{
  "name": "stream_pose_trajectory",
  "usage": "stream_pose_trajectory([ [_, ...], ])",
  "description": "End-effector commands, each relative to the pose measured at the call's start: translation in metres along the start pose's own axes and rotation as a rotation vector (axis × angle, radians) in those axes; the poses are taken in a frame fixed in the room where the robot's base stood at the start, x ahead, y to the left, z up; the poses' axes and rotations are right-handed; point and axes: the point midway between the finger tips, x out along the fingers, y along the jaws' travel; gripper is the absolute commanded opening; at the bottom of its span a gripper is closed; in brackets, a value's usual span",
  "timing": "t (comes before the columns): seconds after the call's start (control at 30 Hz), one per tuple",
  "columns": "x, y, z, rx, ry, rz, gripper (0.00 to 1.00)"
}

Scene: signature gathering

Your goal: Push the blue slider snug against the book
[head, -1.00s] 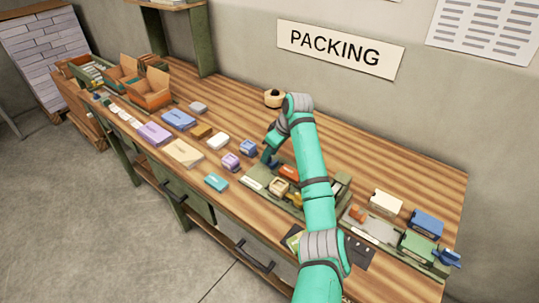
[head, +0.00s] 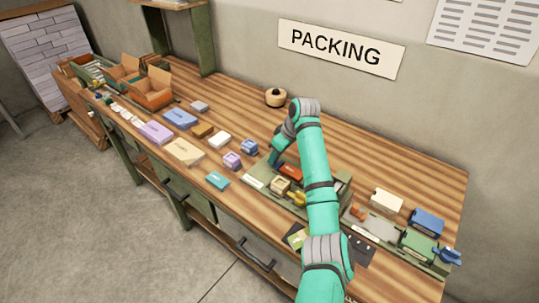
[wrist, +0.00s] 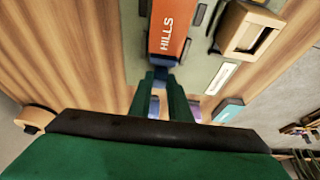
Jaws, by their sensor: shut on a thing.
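The orange book marked HILLS (wrist: 170,30) lies in the green-grey fixture, and it also shows in the head view (head: 290,172). A small blue piece, which looks like the slider (wrist: 162,72), sits at the book's near end between my fingertips. It appears to touch or nearly touch the book; any thin gap is too small to tell. My gripper (wrist: 161,80) is shut on this blue slider. In the head view my gripper (head: 276,160) is low at the fixture's far left end, and it hides the slider there.
The green fixture (head: 254,182) also holds a wooden block (head: 280,186) beside the book. Blue (head: 249,147) and purple (head: 232,160) cubes and a teal box (head: 217,180) stand left of it. A round wooden object (head: 276,97) stands behind.

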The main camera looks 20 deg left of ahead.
Motion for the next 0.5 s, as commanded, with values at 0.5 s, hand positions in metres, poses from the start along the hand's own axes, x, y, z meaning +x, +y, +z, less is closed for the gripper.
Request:
stream_pose_trajectory([
  [0.5, -0.0078, 0.008, 0.0184, 0.007, -0.003, 0.002, 0.36],
])
